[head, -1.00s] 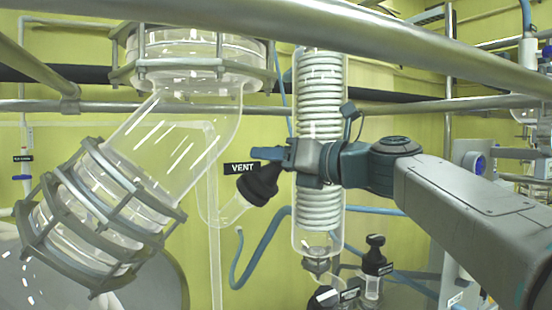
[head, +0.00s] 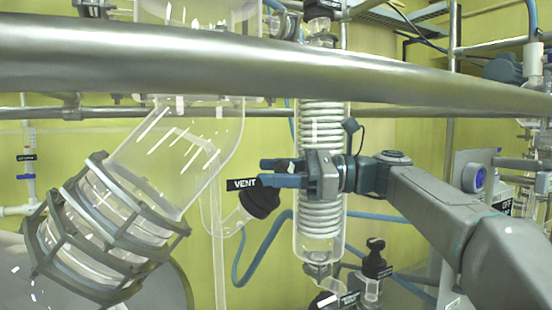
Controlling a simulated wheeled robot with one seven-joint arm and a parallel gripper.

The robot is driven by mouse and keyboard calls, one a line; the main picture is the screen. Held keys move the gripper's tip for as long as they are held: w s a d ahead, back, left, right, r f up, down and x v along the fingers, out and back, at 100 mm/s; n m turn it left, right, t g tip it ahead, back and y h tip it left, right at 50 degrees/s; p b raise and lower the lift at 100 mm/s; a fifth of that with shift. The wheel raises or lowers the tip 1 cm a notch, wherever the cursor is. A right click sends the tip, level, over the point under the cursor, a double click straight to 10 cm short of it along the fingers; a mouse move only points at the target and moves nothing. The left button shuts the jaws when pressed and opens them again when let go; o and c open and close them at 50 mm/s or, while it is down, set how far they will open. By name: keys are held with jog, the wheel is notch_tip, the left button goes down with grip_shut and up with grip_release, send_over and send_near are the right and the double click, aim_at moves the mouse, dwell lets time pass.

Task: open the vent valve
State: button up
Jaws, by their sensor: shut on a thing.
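The vent valve has a black knob (head: 260,201) on a clear glass side branch, left of the coil condenser. A black VENT label (head: 242,184) is beside it and partly covers its left side. My gripper (head: 276,173) reaches in from the right, across the front of the condenser. Its two blue-grey fingers point left at the knob's upper end and are shut on the vent valve's black handle part. The fingers hide the exact contact.
A thick metal rail (head: 250,62) crosses the view above my gripper. The glass condenser (head: 320,220) stands behind my wrist. A clamped glass elbow (head: 105,225) is at left. Black-capped valves (head: 375,262) sit lower right of the condenser, and a blue hose (head: 262,245) curves below the knob.

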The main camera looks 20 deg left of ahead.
jog(key=n+g+h+p, duration=0.1)
jog(key=n+g+h, duration=0.1)
jog(key=n, duration=0.1)
jog(key=shift+s+d+n, duration=0.1)
jog(key=shift+n, duration=0.3)
jog(key=shift+s+d+f+n+g+h, duration=0.1)
jog(key=shift+n+g+h, duration=0.35)
jog(key=shift+n+h, duration=0.35)
jog(key=shift+s+f+n+g+h, duration=0.1)
jog(key=shift+n+g+h, duration=0.4)
jog(key=shift+n, duration=0.5)
jog(key=shift+n+h, duration=0.3)
jog(key=shift+n, duration=0.1)
jog(key=o, duration=1)
jog(key=shift+s, duration=0.1)
jog(key=shift+m, duration=0.4)
